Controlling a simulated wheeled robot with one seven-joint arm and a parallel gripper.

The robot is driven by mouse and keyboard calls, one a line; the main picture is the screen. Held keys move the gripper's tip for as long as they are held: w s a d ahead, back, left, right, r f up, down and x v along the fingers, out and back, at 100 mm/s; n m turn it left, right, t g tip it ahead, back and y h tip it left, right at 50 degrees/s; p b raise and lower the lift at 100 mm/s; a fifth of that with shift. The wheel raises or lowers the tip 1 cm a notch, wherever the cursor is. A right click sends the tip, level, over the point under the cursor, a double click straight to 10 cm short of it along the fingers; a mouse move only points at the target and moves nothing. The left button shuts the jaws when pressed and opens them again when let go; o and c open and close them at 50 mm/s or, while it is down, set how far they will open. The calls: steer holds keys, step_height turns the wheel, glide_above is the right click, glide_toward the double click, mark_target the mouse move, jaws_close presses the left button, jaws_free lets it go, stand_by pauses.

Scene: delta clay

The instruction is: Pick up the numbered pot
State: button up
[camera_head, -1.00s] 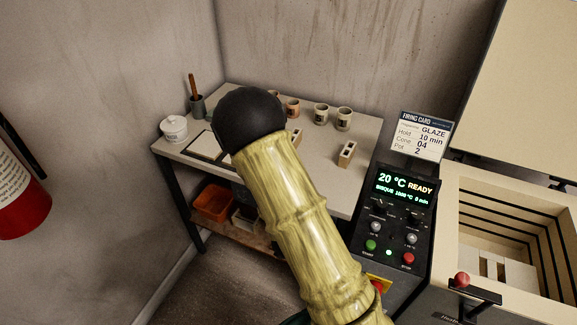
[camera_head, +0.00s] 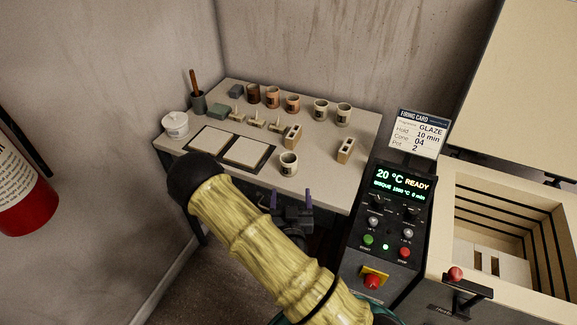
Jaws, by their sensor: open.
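A row of small pots with dark labels stands along the back of the table: a dark brown pot (camera_head: 253,94), two orange-brown pots (camera_head: 273,97) (camera_head: 293,104) and two pale pots (camera_head: 320,110) (camera_head: 344,115). Another pale pot (camera_head: 289,163) stands alone near the front edge. The label numbers are too small to read. The firing card (camera_head: 418,133) lists "Pot 2". My gripper (camera_head: 291,197), with purple fingertips, is open and empty, just in front of the table's front edge, below the lone pale pot in the picture.
On the table (camera_head: 222,124) are two flat boards (camera_head: 249,152), two pale blocks with holes (camera_head: 345,150), small stands (camera_head: 256,122), a lidded white jar (camera_head: 174,125) and a dark tool cup (camera_head: 198,103). The control panel (camera_head: 393,215) and open kiln (camera_head: 484,205) stand to the right.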

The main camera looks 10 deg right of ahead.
mark_target(288, 154)
steer(key=b+x, duration=0.1)
steer(key=b, duration=0.1)
steer(key=b+x, duration=0.2)
steer(key=b, duration=0.1)
steer(key=b+x, duration=0.1)
steer(key=b, duration=0.2)
steer(key=shift+w+f, duration=0.25)
steer(key=shift+w, duration=0.05)
steer(key=shift+w+b, duration=0.1)
steer(key=shift+b, duration=0.45)
steer(key=b+x, duration=0.2)
steer(key=b, duration=0.3)
steer(key=shift+w+d, duration=0.1)
steer(key=shift+w, duration=0.1)
steer(key=x, duration=0.4)
steer(key=shift+w+r+p, duration=0.2)
steer(key=shift+w+p, duration=0.2)
steer(key=shift+d, duration=0.1)
steer(key=shift+w, duration=0.1)
steer(key=shift+a+f+x, duration=0.1)
steer(key=shift+f+x, duration=0.05)
steer(key=shift+x, duration=1.15)
steer(key=shift+a+f+x, duration=0.15)
steer(key=shift+x, duration=1.1)
